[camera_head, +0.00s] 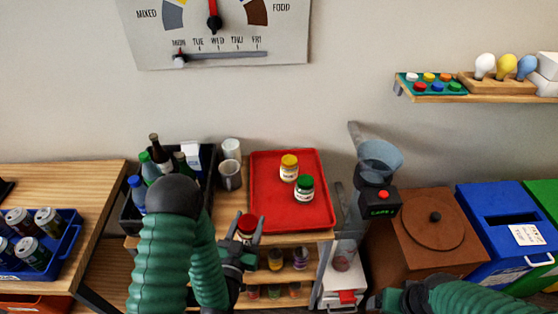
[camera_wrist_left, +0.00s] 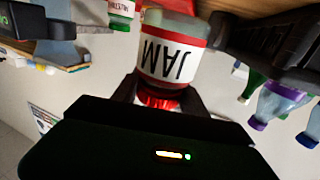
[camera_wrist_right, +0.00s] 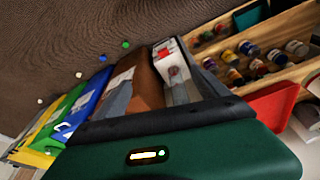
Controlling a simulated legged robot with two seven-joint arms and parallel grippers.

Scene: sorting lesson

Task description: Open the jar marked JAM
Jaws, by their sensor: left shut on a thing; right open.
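The jar marked JAM (camera_wrist_left: 168,58) shows large in the left wrist view, upside down in that picture, with a white label and red bands. Its red lid (camera_wrist_left: 160,98) is between the fingers of my left gripper (camera_wrist_left: 158,92). In the head view, the red lid (camera_head: 247,222) shows between the fingertips of my left gripper (camera_head: 250,223), left of the red tray's near corner. The gripper is shut on the lid and hides most of the jar there. I cannot tell whether the jar's base touches the wood. My right gripper (camera_wrist_right: 160,88) is open and empty.
A red tray (camera_head: 262,185) holds a yellow-lidded jar (camera_head: 289,168) and a green-lidded jar (camera_head: 304,189). A black crate of bottles (camera_head: 128,215) and two cups (camera_head: 230,175) stand left of it. A grinder-like machine (camera_head: 375,180) stands to the right.

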